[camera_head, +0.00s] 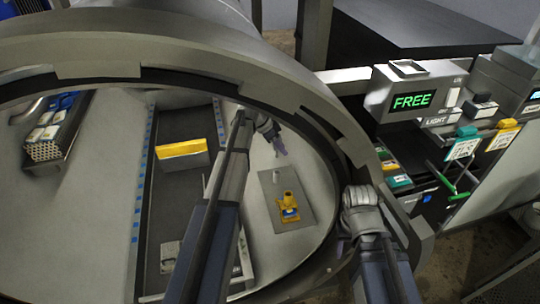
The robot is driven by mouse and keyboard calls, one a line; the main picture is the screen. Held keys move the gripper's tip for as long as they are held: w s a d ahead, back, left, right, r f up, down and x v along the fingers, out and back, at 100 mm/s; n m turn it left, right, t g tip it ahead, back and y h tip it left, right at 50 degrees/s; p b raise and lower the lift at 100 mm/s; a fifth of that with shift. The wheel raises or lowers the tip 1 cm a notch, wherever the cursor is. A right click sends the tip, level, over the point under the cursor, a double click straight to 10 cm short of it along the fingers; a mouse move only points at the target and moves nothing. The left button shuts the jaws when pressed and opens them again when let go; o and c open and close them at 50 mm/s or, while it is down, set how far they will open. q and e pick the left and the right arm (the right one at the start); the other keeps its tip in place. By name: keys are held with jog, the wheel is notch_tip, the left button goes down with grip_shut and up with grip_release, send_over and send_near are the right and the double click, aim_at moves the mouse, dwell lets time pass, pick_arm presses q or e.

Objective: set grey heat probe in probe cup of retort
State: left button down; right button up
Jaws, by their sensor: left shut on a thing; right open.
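My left gripper (281,147) is inside the open round mouth of the retort (200,55). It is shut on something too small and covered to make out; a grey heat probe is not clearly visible. Below it, a dark grey plate (303,238) carries a small pale upright piece (276,175), possibly the probe cup or a probe, apart from the fingers in the picture.
A dark tray with a yellow block (182,149) runs down the middle of the retort. A rack of tubes (45,150) lies at the left. The rim's right side is close to both arms.

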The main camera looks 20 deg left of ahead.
pick_arm(q)
jog(key=shift+w+d+f, duration=0.1)
jog(key=shift+f, duration=0.15)
jog(key=shift+f+b, duration=5.8)
jog(key=shift+b, duration=0.2)
jog(key=shift+f+b, duration=0.45)
jog(key=shift+b, duration=0.05)
jog(key=shift+c, duration=2.3)
grip_release()
jog(key=shift+r, duration=0.1)
jog(key=p+v, duration=0.6)
jog(key=v, duration=0.1)
jog(key=shift+r+p, duration=0.3)
jog(key=shift+p, duration=0.1)
